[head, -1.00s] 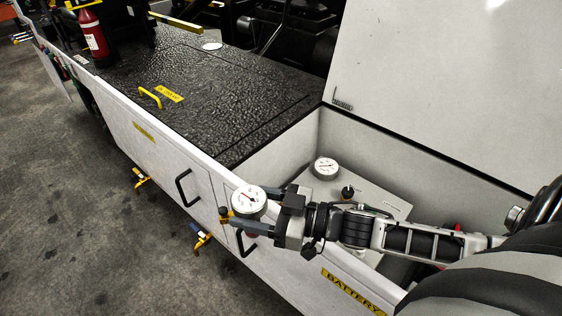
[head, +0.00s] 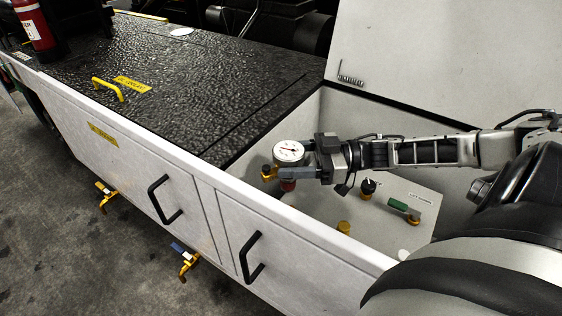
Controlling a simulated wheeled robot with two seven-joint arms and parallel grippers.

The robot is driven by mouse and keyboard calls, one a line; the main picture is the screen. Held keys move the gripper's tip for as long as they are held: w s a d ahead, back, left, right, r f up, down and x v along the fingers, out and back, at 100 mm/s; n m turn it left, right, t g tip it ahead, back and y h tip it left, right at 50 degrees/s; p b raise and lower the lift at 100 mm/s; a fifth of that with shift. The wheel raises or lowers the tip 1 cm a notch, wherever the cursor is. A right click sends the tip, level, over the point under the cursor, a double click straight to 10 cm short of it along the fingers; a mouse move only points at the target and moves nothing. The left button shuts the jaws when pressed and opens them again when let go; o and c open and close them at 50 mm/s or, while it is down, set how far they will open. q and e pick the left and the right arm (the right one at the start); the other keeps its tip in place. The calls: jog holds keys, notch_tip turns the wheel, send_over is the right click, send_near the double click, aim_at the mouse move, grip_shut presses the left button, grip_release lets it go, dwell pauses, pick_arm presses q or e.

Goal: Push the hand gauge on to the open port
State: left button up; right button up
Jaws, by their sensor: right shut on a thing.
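The hand gauge (head: 289,151) has a round white dial, with a brass fitting at its left and a reddish part below. My right gripper (head: 287,170) is shut on it and holds it above the open compartment, near its left inner wall. A grey sloped panel (head: 385,230) lies lower in the compartment. A small yellow fitting (head: 343,227) stands on it, apart from the gauge; I cannot tell whether it is the open port. The panel's far left part is hidden behind my right gripper. My left gripper is not in view.
The panel also bears a black knob (head: 368,187) and a green-handled valve (head: 398,205). The compartment's white front wall (head: 310,232) is a raised edge. A raised white lid (head: 420,65) stands behind. The black textured deck (head: 180,85) is at left.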

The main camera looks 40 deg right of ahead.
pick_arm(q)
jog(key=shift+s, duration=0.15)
pick_arm(e)
jog(key=shift+s+f, duration=0.1)
jog(key=shift+f, duration=0.05)
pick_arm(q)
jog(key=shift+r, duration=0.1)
pick_arm(e)
jog(key=shift+d, duration=0.1)
jog(key=shift+s+d, duration=0.1)
jog(key=shift+s, duration=0.05)
jog(key=shift+s+d+f, duration=0.1)
jog(key=shift+d+f, duration=0.05)
notch_tip(320, 180, down, 2)
jog(key=shift+f+b, duration=0.25)
jog(key=shift+b, duration=0.7)
jog(key=shift+f+b, duration=0.4)
jog(key=shift+f, duration=0.2)
jog(key=shift+f+b, duration=0.6)
jog(key=shift+f, duration=0.35)
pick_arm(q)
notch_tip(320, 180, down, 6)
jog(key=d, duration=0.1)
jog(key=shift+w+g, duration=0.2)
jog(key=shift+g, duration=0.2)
